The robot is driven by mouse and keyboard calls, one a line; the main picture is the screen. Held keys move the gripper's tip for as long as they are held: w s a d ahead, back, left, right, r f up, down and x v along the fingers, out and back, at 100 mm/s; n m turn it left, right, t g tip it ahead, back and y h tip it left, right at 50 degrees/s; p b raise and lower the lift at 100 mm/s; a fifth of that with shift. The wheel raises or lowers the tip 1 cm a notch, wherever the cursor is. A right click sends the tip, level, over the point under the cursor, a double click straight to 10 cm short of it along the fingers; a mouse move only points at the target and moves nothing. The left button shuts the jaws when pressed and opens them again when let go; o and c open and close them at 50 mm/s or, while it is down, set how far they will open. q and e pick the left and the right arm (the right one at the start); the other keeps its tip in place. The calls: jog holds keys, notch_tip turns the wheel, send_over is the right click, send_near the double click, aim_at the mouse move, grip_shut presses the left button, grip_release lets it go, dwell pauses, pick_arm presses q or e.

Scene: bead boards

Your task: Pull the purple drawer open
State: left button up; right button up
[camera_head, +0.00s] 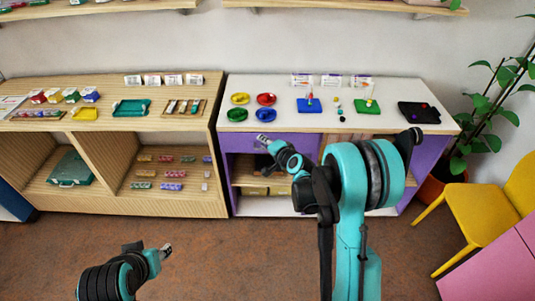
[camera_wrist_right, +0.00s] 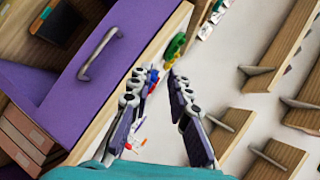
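The purple drawer (camera_head: 236,142) is under the left part of the white-topped unit; its front looks flush in the head view. In the right wrist view the purple front (camera_wrist_right: 118,68) fills the upper left, with a grey bow handle (camera_wrist_right: 98,54) on it. My right gripper (camera_head: 262,141) is in front of the drawer, partly covering its front. In the right wrist view its two fingers (camera_wrist_right: 155,90) are apart with nothing held, and the handle lies left of them. My left gripper (camera_head: 166,250) is low over the floor, far from the drawer; its fingers are too small to judge.
The white top (camera_head: 285,123) above the drawer carries coloured dishes, a blue tray (camera_head: 309,105), a green tray (camera_head: 366,106) and a black tray (camera_head: 418,113). Open shelves lie below the drawer. A wooden unit (camera_head: 215,92) adjoins on the left. A yellow chair (camera_head: 482,212) stands right.

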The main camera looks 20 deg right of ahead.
jog(key=w+d+f+m+t+h+b, duration=0.1)
jog(key=w+d+f+m, duration=0.15)
jog(key=f, duration=0.45)
jog(key=w+d+f+m+t+b, duration=0.1)
jog(key=w+d+f+m, duration=0.15)
jog(key=f, duration=0.55)
jog(key=shift+m, duration=0.3)
jog(key=b+x, duration=0.1)
jog(key=x, duration=0.2)
jog(key=b+x, duration=0.1)
jog(key=x, duration=0.2)
jog(key=shift+w+d+r, duration=0.15)
jog(key=shift+w, duration=0.3)
grip_shut()
